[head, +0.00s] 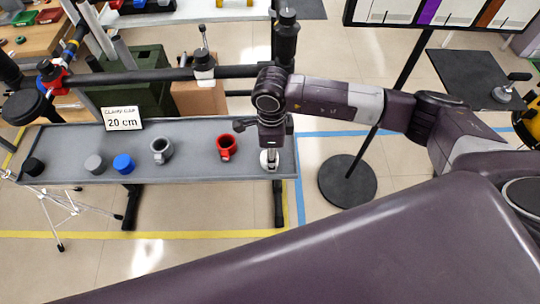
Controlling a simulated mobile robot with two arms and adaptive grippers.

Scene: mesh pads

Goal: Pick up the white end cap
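My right gripper (269,160) points straight down over the right end of a long grey tray table (200,172). A pale white or light grey shape shows at its tips. I cannot tell whether this is the white end cap or the fingers themselves, nor whether the fingers are shut. Further left on the table stand a black cap (34,166), a light grey cap (95,164) and a blue cap (123,164). No other clearly white cap shows. My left gripper is not in view.
A grey ring clamp (161,150) and a red ring clamp (226,147) stand left of my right gripper. A sign (122,119) reads "20 cm" at the table's back edge. A dark horizontal bar (140,75) runs behind. A black stand base (347,181) is on the floor at right.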

